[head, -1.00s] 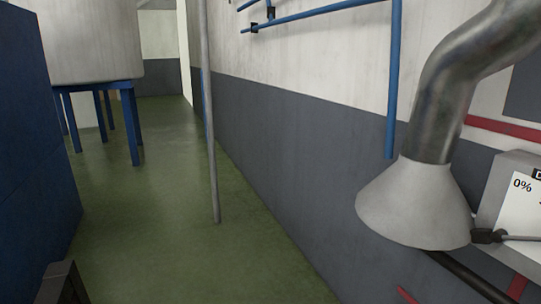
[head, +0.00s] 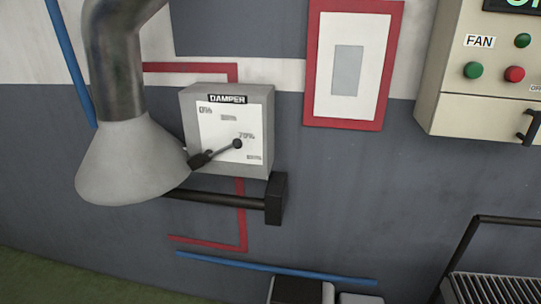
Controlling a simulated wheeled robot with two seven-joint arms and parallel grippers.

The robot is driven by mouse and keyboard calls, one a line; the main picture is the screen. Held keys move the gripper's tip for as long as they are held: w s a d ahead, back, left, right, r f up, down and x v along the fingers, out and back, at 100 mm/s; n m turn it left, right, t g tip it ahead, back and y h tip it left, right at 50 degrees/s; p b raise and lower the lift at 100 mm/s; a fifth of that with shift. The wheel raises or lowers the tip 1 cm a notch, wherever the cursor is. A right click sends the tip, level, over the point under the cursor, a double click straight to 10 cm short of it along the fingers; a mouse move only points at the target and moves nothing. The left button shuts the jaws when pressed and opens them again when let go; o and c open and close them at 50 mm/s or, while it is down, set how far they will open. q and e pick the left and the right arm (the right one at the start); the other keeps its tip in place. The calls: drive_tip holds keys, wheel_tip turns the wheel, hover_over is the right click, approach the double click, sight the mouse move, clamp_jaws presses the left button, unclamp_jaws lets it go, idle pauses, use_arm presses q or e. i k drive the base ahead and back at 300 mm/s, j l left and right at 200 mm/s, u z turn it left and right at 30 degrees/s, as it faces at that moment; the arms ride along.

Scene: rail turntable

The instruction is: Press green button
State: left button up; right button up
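The green button (head: 473,70) is a round green knob on the front of the beige FAN control box (head: 452,100) at the upper right of the head view. A red button (head: 514,74) sits to its right. A smaller, darker green round piece (head: 523,40) is above the red one; I cannot tell whether it is a lamp or a button. The FAN label (head: 479,41) is above the green button. The top of the box, with a lit green display (head: 520,5), is cut off by the picture edge. Neither gripper shows in this view.
A DAMPER box (head: 228,130) with a lever near 70% hangs on the wall beside a metal duct hood (head: 135,165). A red-framed panel (head: 352,65) hangs between the boxes. A black-framed grille (head: 495,288) and a black-and-white object (head: 300,290) are low in front.

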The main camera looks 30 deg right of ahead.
sight(472, 70)
drive_tip(key=z, duration=2.15)
